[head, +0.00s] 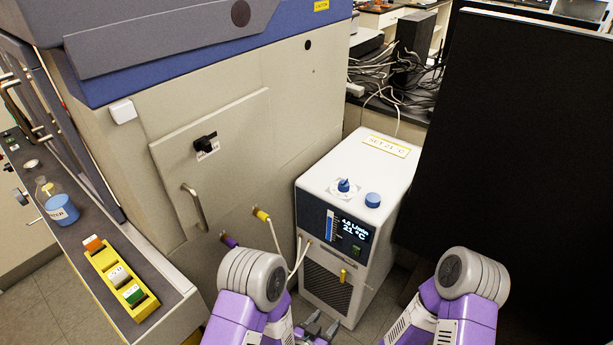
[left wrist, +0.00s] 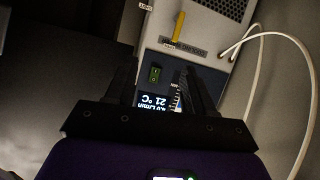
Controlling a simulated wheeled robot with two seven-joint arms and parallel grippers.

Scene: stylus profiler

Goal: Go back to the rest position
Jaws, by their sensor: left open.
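My left gripper (head: 318,327) shows at the bottom edge of the head view, partly hidden behind my purple and grey left arm. It is low in front of the white chiller (head: 372,168). In the left wrist view the two dark fingers of the gripper (left wrist: 160,85) stand apart with nothing held between them. Beyond them are the chiller's display (left wrist: 158,102), reading 21 °C, and a green rocker switch (left wrist: 155,73). My right arm shows at the lower right of the head view; its gripper is hidden or outside the frame.
A large beige and blue cabinet (head: 290,80) stands behind the chiller at left. A black panel (head: 515,140) rises at right. White hoses (left wrist: 306,75) loop beside the chiller.

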